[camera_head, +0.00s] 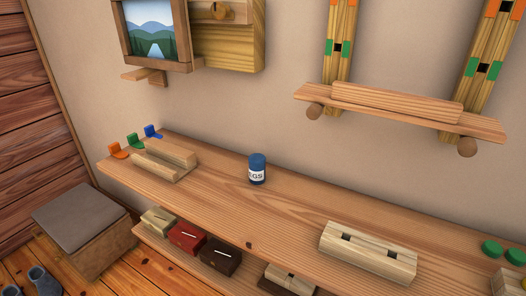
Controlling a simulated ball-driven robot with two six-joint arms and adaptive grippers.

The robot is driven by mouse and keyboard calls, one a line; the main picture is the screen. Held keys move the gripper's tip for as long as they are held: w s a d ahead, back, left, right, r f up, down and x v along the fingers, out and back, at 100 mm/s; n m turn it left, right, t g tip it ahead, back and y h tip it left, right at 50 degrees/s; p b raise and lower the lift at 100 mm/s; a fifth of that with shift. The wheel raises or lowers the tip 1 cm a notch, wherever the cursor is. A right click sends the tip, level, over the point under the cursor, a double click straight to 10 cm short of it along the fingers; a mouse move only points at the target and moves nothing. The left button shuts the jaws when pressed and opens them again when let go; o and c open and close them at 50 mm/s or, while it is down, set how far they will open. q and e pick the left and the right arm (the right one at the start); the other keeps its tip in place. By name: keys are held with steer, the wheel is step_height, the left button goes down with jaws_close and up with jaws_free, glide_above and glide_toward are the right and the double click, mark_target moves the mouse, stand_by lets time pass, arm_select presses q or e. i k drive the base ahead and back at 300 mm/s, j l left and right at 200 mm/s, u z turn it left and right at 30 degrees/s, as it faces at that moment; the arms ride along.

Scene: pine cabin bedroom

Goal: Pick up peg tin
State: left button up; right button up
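The peg tin (258,170) is a small blue cylinder with a white label; the letters "GS" or "EGS" show on it. It stands upright on the long wooden shelf top (215,190), near the middle of the view and close to the wall. Nothing touches it. Neither of my grippers is in the view.
Left of the tin are a stepped wooden block (165,160) and small orange, green and blue pieces (136,140). A slotted pale block (367,252) lies to the right. Several boxes (186,237) sit below. A wall shelf (400,112) hangs above right. The top around the tin is clear.

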mark_target(258, 161)
steer(key=i+j+z, duration=0.2)
steer(key=j, duration=0.2)
steer(key=j+z, duration=0.2)
steer(key=j, duration=0.2)
steer(key=i+j+z, duration=0.2)
steer(key=j, duration=0.2)
steer(key=j+z, duration=0.2)
steer(key=j, duration=0.25)
